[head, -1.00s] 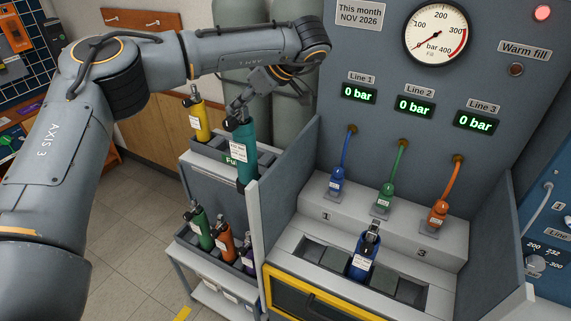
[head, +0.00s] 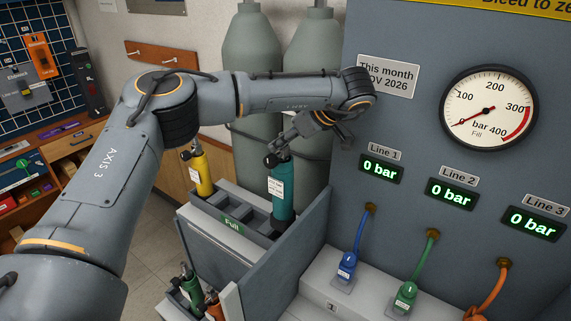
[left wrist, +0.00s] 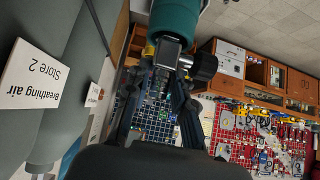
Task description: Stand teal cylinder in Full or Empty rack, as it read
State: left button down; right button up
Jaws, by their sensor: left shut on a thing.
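The teal cylinder (head: 282,192) is upright at the right end of the Full rack (head: 205,216); its white label faces me. Its foot is partly hidden by the rack's front and side panel, so I cannot tell whether it rests in a slot or hangs just above. My left gripper (head: 277,151) is shut on the valve at its top. In the left wrist view the teal body (left wrist: 175,18) and its black valve knob (left wrist: 199,66) show at the fingers. The Empty rack's sign is not readable here. My right gripper is not in view.
A yellow cylinder (head: 201,172) stands at the left end of the Full rack. A green cylinder (head: 191,287) and an orange one (head: 214,306) stand on the lower level. Large grey tanks (head: 250,75) are behind. A grey panel (head: 300,232) borders the rack's right side.

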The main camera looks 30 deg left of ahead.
aim_at(287, 168)
pick_arm(q)
notch_tip(287, 168, down, 4)
jog(key=shift+r+p, duration=0.1)
jog(key=shift+p, duration=0.6)
jog(key=shift+w+f, duration=0.15)
jog(key=shift+f, duration=0.7)
notch_tip(287, 168, down, 3)
jog(key=shift+r+p, duration=0.15)
jog(key=shift+p, duration=0.65)
jog(key=shift+a, duration=0.1)
jog(key=c, duration=1.6)
grip_release()
jog(key=shift+f, duration=0.3)
jog(key=o, duration=0.4)
jog(key=shift+s, duration=0.2)
jog(key=shift+o, duration=0.4)
jog(key=shift+r, duration=0.1)
